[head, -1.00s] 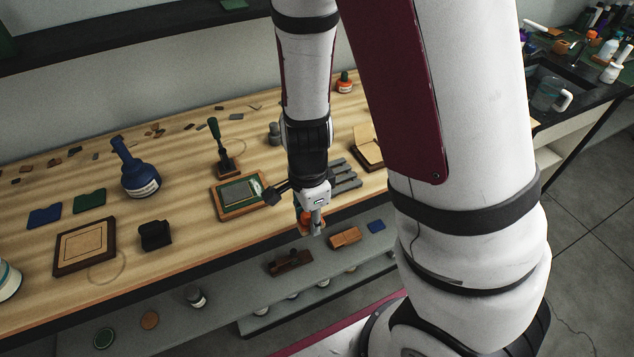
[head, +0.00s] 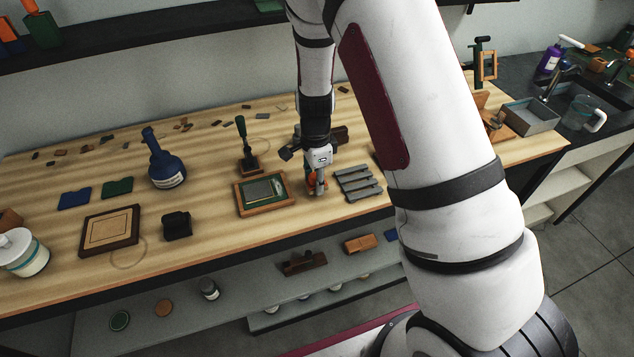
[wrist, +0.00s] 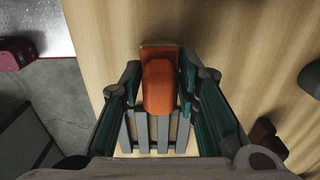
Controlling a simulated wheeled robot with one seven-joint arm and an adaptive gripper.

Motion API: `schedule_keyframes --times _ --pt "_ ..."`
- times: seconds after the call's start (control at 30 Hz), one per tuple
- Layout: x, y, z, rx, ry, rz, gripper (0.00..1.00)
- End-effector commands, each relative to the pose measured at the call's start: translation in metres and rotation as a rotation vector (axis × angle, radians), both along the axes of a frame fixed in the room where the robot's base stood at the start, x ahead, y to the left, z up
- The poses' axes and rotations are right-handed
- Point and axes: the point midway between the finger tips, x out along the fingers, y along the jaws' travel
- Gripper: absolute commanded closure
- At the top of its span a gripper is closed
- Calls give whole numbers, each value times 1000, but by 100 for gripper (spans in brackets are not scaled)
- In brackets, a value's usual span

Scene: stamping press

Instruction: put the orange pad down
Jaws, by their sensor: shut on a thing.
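The orange pad (wrist: 158,88) is between the fingers of my gripper (wrist: 158,80) in the wrist view, with a brownish edge behind it. In the head view my gripper (head: 316,190) points down over the front part of the wooden bench, and a bit of the orange pad (head: 311,181) shows at its fingers. The gripper is shut on the pad. It is between a green-faced framed board and a grey slatted rack (head: 360,183). The rack's slats also show below the pad in the wrist view (wrist: 141,134). I cannot tell whether the pad touches the bench.
The framed board (head: 264,194) lies just left of my gripper. A green-handled stamp (head: 247,150) and a blue bottle (head: 165,165) stand farther left. A brown framed tile (head: 108,231) and a black block (head: 177,225) lie near the front edge. A grey shelf (head: 235,310) runs below.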

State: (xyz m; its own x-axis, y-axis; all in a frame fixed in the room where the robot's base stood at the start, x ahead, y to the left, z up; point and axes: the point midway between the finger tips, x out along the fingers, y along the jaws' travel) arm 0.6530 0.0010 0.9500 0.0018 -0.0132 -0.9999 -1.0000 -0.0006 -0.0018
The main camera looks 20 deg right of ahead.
Motion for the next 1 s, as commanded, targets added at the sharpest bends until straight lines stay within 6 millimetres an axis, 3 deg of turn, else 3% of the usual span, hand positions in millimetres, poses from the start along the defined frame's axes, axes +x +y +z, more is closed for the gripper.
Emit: schedule_keyframes --times 0.13,0.53,0.57,0.63,1.0 --pt "0 0 -12 0 -1 -1 93" --pt "1 0 -17 0 -2 -1 93" --pt "0 0 -16 0 -2 -1 64" --pt "0 0 -16 0 -3 -1 50" --pt "0 0 -11 0 -4 0 50"
